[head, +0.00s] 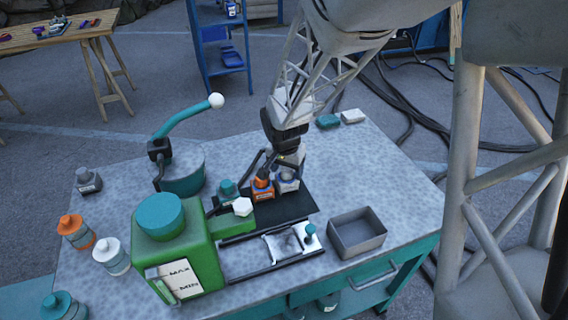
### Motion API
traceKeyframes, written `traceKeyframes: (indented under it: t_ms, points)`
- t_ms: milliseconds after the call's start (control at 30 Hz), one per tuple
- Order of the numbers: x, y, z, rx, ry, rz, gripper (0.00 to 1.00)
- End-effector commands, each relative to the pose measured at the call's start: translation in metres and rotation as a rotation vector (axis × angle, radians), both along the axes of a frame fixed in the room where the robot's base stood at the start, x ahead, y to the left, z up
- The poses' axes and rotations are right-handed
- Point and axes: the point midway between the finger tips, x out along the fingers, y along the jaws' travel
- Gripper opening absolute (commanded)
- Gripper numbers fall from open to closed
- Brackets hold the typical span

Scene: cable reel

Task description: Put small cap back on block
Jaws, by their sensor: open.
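Small blocks stand in a row at the back of a black mat (285,209). The orange block (263,194) has a label on its front and an orange top. The white block (287,186) stands just right of it, its top partly hidden by my gripper. A teal block with a knob-like top (228,190) stands to the left. My gripper (276,168) is open and points down just above the orange and white blocks. I cannot tell whether a finger touches either one, or which piece is the small cap.
A green canister (178,250) with a teal lid stands front left, beside small capped bottles (112,257). A teal lever (187,118) rises behind it. A grey open bin (357,232) stands right of a tray with a teal knob (310,232).

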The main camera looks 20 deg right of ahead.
Motion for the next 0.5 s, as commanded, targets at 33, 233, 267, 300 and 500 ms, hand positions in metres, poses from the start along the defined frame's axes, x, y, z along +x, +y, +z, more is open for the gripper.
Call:
traceKeyframes:
  t_ms: [33,233,267,300,500]
  points:
    - [0.000,0.000,0.000,0.000,0.000,0.000,0.67]
    - [0.000,0.000,0.004,0.000,-0.001,0.000,0.67]
    - [0.000,0.000,0.005,0.000,-0.001,0.000,0.67]
    - [0.000,0.001,0.008,0.000,-0.001,0.000,0.67]
    - [-0.002,0.002,0.028,-0.001,-0.004,0.000,0.67]
